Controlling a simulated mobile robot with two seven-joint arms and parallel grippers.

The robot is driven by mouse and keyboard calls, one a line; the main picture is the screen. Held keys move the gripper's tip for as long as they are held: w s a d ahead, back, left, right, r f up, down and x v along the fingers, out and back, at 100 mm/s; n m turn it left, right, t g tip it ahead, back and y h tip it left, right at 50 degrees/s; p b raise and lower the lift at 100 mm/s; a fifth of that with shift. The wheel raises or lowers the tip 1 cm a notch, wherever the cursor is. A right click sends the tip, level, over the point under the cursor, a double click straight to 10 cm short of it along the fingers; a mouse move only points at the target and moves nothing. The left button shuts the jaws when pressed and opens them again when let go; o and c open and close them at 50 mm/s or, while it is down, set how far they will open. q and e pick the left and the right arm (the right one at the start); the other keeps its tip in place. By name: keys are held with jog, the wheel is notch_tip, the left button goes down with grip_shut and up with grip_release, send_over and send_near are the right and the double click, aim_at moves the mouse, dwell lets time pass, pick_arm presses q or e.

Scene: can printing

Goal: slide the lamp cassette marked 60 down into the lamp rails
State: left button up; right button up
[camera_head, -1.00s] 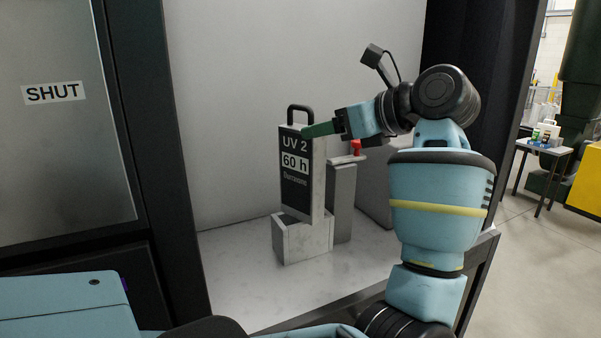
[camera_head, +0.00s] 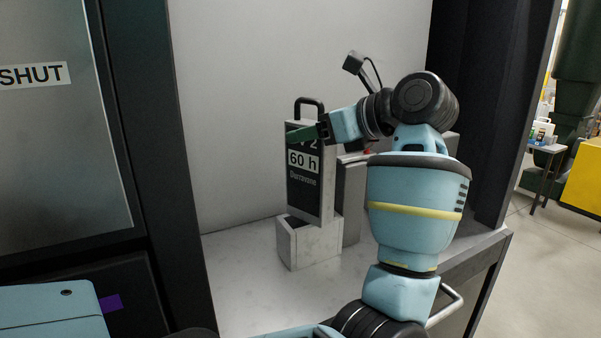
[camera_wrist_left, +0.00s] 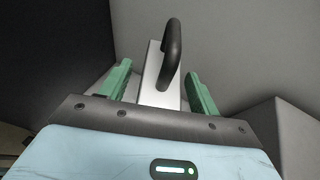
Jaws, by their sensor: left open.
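The lamp cassette (camera_head: 304,195), a tall pale block with a dark face marked 60 h and a black loop handle, stands upright at a low pale open-topped box (camera_head: 312,250). Its lower end meets the box's opening; I cannot tell how deep it sits. No part is clearly labelled as the lamp rails. My left gripper (camera_head: 300,135) is at the cassette's upper part, one green finger across the UV 2 lettering. In the left wrist view, the open fingers (camera_wrist_left: 158,72) stand either side of the cassette's pale top (camera_wrist_left: 155,88) and handle, with gaps visible. My right gripper is out of view.
A grey block (camera_head: 352,200) stands close behind and right of the cassette, partly hidden by my arm. A dark post (camera_head: 165,170) and a panel marked SHUT (camera_head: 45,75) bound the left. The pale counter (camera_head: 245,275) is clear left of the box.

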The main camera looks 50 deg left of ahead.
pick_arm(q)
jog(key=shift+s+a+f, duration=0.1)
jog(key=shift+a+f, duration=0.05)
jog(key=shift+a, duration=0.4)
jog(key=shift+d, duration=0.1)
jog(key=shift+c, duration=1.3)
grip_shut()
